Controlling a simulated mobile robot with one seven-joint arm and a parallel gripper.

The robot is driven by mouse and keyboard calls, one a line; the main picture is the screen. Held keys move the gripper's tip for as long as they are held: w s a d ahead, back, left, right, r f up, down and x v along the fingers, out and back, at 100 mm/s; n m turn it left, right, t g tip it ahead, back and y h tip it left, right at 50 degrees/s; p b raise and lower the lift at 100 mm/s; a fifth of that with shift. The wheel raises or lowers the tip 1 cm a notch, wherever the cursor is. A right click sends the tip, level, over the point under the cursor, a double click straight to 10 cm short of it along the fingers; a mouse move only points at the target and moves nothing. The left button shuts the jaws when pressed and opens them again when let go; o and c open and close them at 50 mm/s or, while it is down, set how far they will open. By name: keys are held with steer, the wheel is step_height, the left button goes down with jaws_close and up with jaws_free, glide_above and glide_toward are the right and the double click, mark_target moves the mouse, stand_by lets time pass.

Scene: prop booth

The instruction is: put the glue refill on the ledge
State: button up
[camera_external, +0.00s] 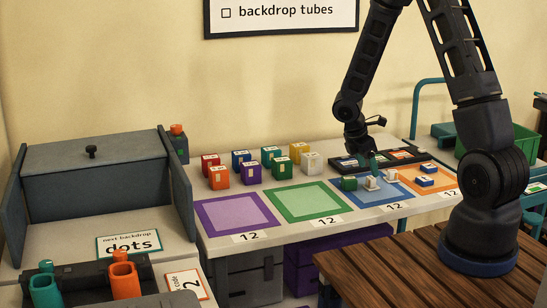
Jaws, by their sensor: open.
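My gripper (366,160) points down over the back of the blue-framed square (362,203) on the grey table. It is open; its fingertips are small and dark here. A slim teal upright thing (375,164) shows right at the fingers; I cannot tell whether it stands between them or beside them. A green block (349,183) and small white pieces (371,183) are on the blue square just in front. I cannot tell which thing is the glue refill. No part is clearly marked as the ledge.
Several coloured blocks (247,174) stand behind the purple (236,212) and green (304,201) squares. A dark tray (346,163) lies behind my gripper. A grey cabinet (95,180) is left; a wooden slatted top (400,270) is in front.

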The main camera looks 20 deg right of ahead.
mark_target(371, 177)
steer(key=shift+x, duration=2.8)
steer(key=shift+a, duration=0.15)
steer(key=c, duration=1.1)
steer(key=shift+c, duration=0.3)
steer(key=shift+r, duration=0.1)
step_height(371, 177, up, 19)
steer(key=w+f+m+g+y, duration=0.2)
steer(key=w+f+m, duration=0.3)
steer(key=w+m, duration=0.3)
steer(key=w+d+f+m+g+y, duration=0.1)
steer(key=w+f+m, duration=0.4)
steer(key=m, duration=0.5)
steer(key=w+g+y, duration=0.1)
steer(key=w, duration=0.1)
steer(key=shift+w+f+y, duration=0.3)
steer(key=shift+w+f, duration=0.1)
